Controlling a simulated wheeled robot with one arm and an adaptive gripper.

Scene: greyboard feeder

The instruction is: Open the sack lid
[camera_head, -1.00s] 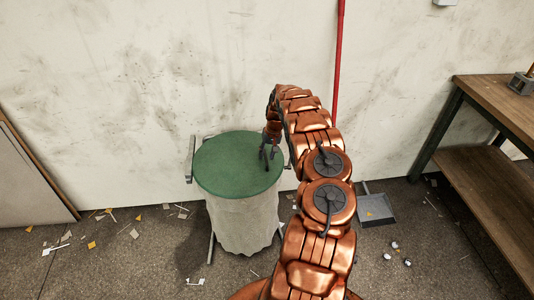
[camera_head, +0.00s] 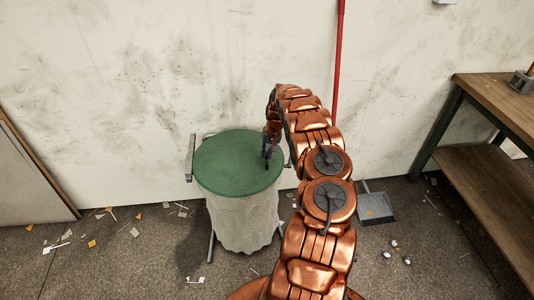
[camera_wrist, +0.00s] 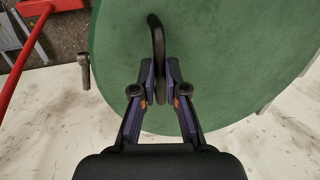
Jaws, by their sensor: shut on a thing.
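The round green sack lid (camera_head: 232,163) lies flat on top of the pale sack (camera_head: 243,222), which hangs in a metal stand. The lid also fills much of the wrist view (camera_wrist: 225,75). A dark curved handle (camera_wrist: 157,38) stands on the lid near its edge. My gripper (camera_wrist: 158,90) is shut on this handle, with one finger on each side of it.
A red pole (camera_head: 339,60) leans on the wall, with a grey dustpan (camera_head: 375,207) on the floor. A wooden workbench (camera_head: 490,97) stands at the right and a board (camera_head: 30,180) leans at the left. Paper scraps litter the floor.

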